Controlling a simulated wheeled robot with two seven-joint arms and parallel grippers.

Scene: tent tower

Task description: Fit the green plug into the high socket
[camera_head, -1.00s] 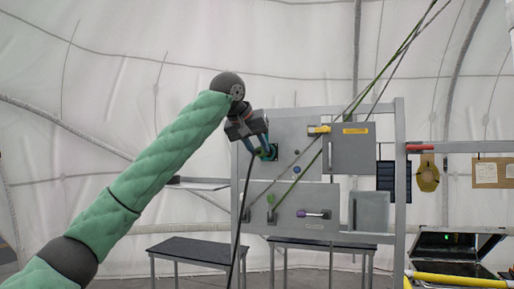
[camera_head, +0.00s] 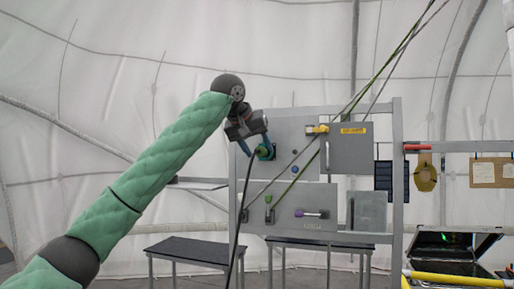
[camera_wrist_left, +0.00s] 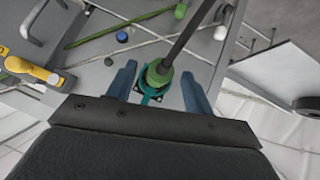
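The green plug (camera_wrist_left: 160,74) sits at a teal socket ring (camera_wrist_left: 148,92) on the upper grey panel (camera_wrist_left: 92,72), with a dark cable running from it. The plug's front end is hidden, so its depth in the socket cannot be told. My left gripper (camera_wrist_left: 158,86) has its blue fingers on either side of the plug, with gaps between them and it. In the head view, the left gripper (camera_head: 257,152) is at the upper panel's left part, around the green plug (camera_head: 264,151). My right gripper is not in view.
A yellow handle (camera_head: 317,130) and a grey box (camera_head: 350,150) are right of the socket. A blue knob (camera_head: 295,153) is nearby. The lower panel (camera_head: 290,222) holds a green piece (camera_head: 268,200) and a purple-ended handle (camera_head: 312,214). Ropes cross the panels.

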